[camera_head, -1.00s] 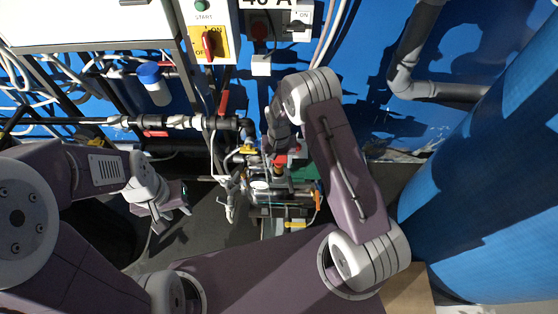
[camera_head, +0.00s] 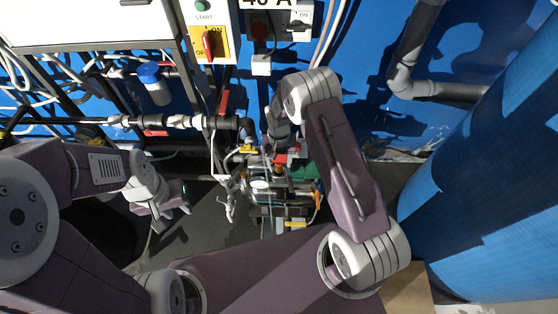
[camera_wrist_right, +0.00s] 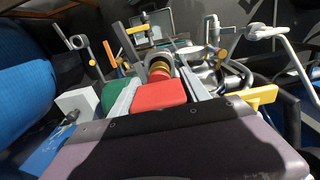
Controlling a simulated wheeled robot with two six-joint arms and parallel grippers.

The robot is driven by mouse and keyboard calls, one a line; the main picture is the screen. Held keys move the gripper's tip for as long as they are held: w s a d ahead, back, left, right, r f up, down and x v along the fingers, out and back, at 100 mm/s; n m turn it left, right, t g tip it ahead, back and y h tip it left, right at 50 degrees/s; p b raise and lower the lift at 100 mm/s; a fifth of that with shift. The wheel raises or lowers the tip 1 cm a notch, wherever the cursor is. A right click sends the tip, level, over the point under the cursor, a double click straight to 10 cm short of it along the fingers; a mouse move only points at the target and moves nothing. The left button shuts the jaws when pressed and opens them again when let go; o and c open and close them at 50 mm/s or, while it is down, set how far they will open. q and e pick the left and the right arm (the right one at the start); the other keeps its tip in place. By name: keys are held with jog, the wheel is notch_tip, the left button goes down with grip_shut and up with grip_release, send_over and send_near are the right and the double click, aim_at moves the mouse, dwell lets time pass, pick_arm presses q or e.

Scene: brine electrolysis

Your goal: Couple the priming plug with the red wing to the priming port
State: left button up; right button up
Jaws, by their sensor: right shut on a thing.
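The priming plug's red wing (camera_wrist_right: 158,95) is between the two fingers of my right gripper (camera_wrist_right: 160,92) in the right wrist view, and the gripper is shut on it. A brass ring (camera_wrist_right: 158,72) lies straight ahead of the wing, in line with it. Whether this ring belongs to the plug or to the priming port, and whether the two are joined, I cannot tell. In the head view the red wing (camera_head: 281,158) shows small below my right wrist, among the pipework. My left gripper (camera_head: 178,212) is open and empty, away to the left of the pipework.
A yellow handle (camera_wrist_right: 258,97) and pale piping stand close on the right of the right gripper. A green block (camera_wrist_right: 115,94) and a white block (camera_wrist_right: 78,103) are on its left. A large blue tank (camera_head: 490,190) fills the right side. Dark floor is free around the left gripper.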

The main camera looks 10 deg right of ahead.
jog(key=shift+f+b, duration=0.9)
jog(key=shift+f, duration=0.65)
dwell(1.8)
jog(key=shift+r+p, duration=0.15)
jog(key=shift+p, duration=0.15)
dwell(0.9)
dwell(0.9)
jog(key=shift+f, duration=0.25)
dwell(0.6)
jog(key=shift+r, duration=0.2)
dwell(1.5)
